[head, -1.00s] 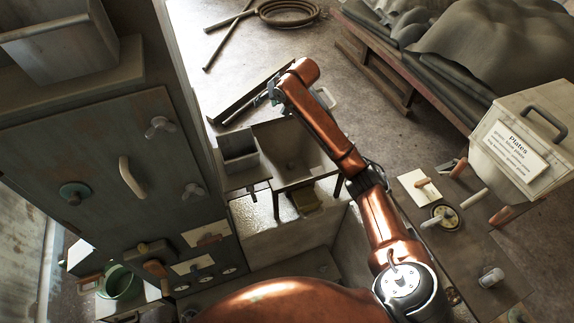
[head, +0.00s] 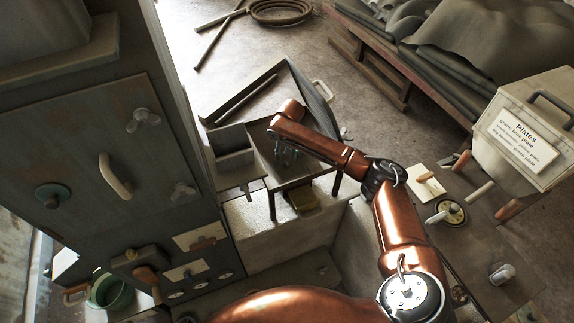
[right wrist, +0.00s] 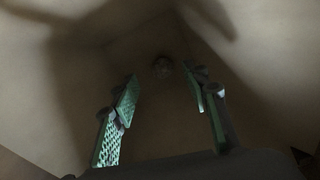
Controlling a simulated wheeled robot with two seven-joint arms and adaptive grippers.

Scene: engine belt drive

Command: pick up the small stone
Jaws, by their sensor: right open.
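A small dark roundish thing, which looks like the small stone (right wrist: 162,67), lies at the bottom of a pale bin in the right wrist view. In the head view my right arm hides it. My right gripper (right wrist: 165,92) is open, with its two green-padded fingers apart. The stone shows between and beyond the fingertips, and nothing is held. In the head view the right gripper (head: 286,157) points down into the metal bin (head: 318,166). My left gripper is not in view.
The bin's sloping walls surround the gripper. A smaller box (head: 232,150) stands left of it, and a tray with a rod (head: 246,99) lies behind. A grey cabinet (head: 90,170) rises at the left. A Plates box (head: 520,140) stands at the right.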

